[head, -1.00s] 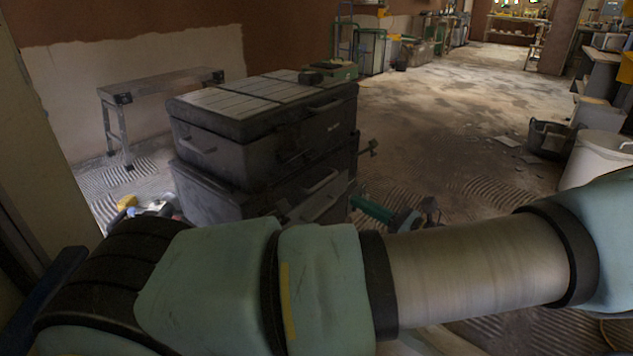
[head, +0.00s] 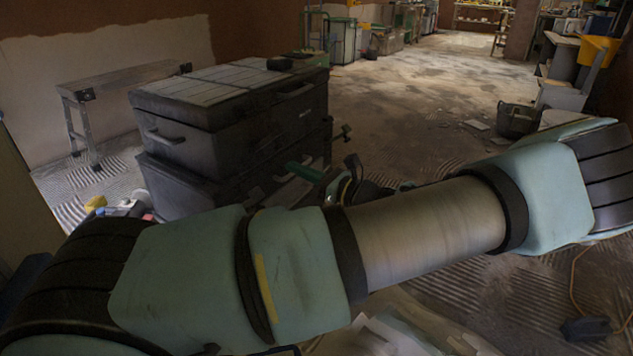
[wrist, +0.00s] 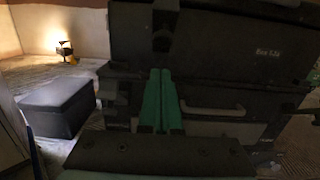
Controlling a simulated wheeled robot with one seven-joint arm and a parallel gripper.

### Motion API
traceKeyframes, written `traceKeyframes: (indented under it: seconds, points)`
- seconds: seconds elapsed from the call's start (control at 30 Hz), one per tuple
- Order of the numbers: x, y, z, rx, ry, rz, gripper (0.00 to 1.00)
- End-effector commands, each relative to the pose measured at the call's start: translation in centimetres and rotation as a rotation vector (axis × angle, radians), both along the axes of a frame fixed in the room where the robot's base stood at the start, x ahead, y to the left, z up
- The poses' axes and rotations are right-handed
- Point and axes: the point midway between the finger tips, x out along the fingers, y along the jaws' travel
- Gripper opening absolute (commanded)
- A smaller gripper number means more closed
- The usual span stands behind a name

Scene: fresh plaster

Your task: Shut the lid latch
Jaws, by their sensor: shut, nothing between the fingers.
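A dark toolbox (head: 225,125) with a grey slatted lid (head: 205,82) sits on another dark case; the lid looks down in the head view. In the wrist view the toolbox front (wrist: 225,50) fills the upper part. A dark upright fitting, apparently the latch (wrist: 163,22), is on it above my fingertips. Whether it is fastened I cannot tell. My gripper (wrist: 160,72) has its two green fingers together and empty, pointing at the box front just below that fitting. Contact is unclear. In the head view my gripper (head: 292,167) is beside the front of the stack, partly behind my arm.
A pale handle (wrist: 215,112) is on the case lower right of my fingers. A dark box (wrist: 58,105) and a lit lamp (wrist: 66,50) are at left. A trestle bench (head: 120,82) stands behind the stack, a black bucket (head: 517,120) at right.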

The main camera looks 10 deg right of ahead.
Motion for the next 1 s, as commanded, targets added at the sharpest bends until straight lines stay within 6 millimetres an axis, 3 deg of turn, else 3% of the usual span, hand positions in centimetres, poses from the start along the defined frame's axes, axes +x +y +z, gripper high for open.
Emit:
traceKeyframes:
  seconds: [0.3, 1.0]
  points:
    - [1.3, 1.2, 2.4, -0.003, 0.000, -0.002, 0.00]
    - [1.4, 1.2, 3.4, -0.035, 0.034, -0.002, 0.00]
